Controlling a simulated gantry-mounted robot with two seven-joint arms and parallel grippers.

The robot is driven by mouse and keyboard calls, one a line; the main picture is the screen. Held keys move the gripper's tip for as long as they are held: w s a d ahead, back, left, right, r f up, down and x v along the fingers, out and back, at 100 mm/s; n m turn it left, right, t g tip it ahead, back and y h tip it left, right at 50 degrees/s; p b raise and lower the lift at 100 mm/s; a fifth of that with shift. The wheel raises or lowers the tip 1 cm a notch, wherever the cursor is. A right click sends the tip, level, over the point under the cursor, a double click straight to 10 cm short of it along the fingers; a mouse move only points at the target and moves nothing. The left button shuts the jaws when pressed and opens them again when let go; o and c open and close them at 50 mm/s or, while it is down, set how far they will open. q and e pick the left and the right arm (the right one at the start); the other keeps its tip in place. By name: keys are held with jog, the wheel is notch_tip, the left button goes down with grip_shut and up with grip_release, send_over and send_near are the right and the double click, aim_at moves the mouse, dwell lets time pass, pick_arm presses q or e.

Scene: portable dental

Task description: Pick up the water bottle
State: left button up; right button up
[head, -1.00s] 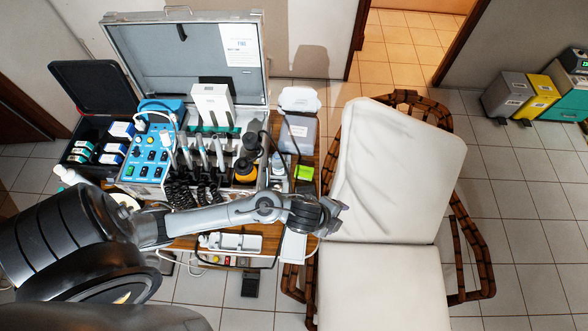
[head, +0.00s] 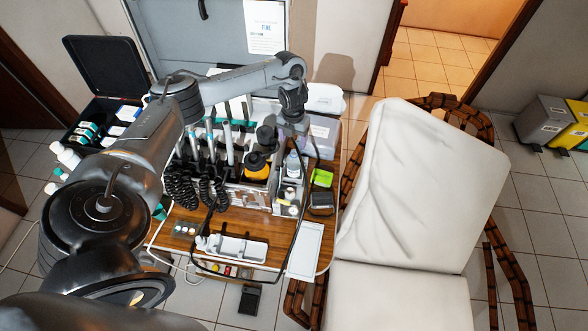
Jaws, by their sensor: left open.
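A small whitish bottle (head: 293,164), which looks like the water bottle, stands at the right end of the dental unit on the wooden table. My left gripper (head: 292,128) points down just above and behind it in the picture. The gripper is open. Its fingers are small and dark here, and I cannot tell whether they touch the bottle's top. My right gripper is not in view.
An amber bottle with a dark cap (head: 257,167) stands left of the whitish bottle. A green box (head: 322,177) and a grey container (head: 321,138) are to the right. A cable loops over the wooden table (head: 180,229). A white chair (head: 415,180) stands further right.

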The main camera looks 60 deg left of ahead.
aim_at(294, 156)
pick_arm(q)
notch_tip(294, 156, down, 5)
jog(key=shift+f+b, duration=0.1)
jog(key=shift+b, duration=1)
jog(key=f, duration=0.2)
jog(key=f+b, duration=0.1)
jog(key=f, duration=0.2)
jog(key=shift+d+b, duration=0.2)
jog(key=shift+b, duration=0.1)
jog(key=shift+r, duration=0.1)
jog(key=shift+c, duration=0.3)
jog(key=c, duration=0.9)
